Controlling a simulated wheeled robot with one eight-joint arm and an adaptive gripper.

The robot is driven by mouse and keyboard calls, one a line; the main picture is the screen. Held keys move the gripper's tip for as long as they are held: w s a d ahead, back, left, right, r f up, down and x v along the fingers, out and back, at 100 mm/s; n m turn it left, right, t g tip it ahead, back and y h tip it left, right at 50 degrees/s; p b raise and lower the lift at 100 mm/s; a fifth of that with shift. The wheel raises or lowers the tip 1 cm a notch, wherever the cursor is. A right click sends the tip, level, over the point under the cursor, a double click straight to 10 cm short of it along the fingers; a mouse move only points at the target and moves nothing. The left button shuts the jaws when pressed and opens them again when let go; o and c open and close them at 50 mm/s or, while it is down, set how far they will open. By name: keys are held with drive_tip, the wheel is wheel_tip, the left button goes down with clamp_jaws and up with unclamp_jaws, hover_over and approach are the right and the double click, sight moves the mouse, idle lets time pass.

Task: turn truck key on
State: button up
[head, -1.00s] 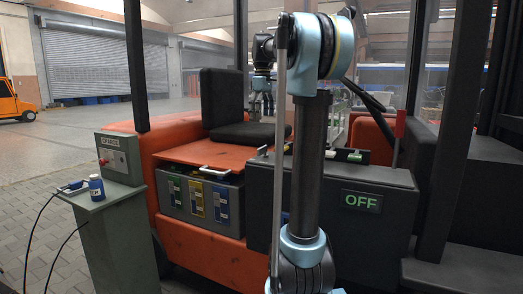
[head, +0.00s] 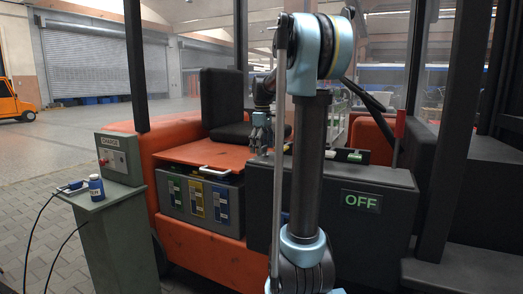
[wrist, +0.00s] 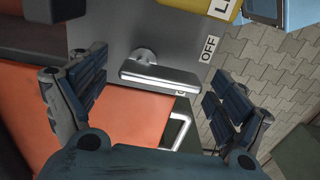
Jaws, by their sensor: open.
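The truck key is a grey metal bar handle (wrist: 160,76) on a round post, standing on the dark grey console (head: 335,190). In the wrist view it lies between my open fingers, apart from both. A white OFF label (wrist: 209,48) sits beside it. My gripper (head: 262,149) points down just above the console's left end; in the wrist view its fingers (wrist: 158,85) are spread wide and empty. A panel (head: 361,201) on the console's front shows OFF in green. In the head view my gripper hides the key.
An orange lid and battery bay (head: 200,195) with a white handle lie left of the console. The black seat (head: 222,95) stands behind. A red-topped lever (head: 399,127) rises at right.

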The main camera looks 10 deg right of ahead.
drive_tip(key=c, duration=1.1)
drive_tip(key=shift+o, duration=0.2)
drive_tip(key=shift+w+m, duration=0.1)
drive_tip(key=shift+m, duration=0.3)
drive_tip(key=m, duration=0.3)
drive_tip(key=w+m, duration=0.1)
drive_tip(key=m, duration=0.1)
drive_tip(key=shift+a+m, duration=0.3)
drive_tip(key=shift+a, duration=0.05)
drive_tip(key=m, duration=0.2)
drive_tip(key=w+m, duration=0.1)
drive_tip(key=m, duration=0.2)
drive_tip(key=shift+a+m, duration=0.1)
drive_tip(key=shift+m, duration=0.3)
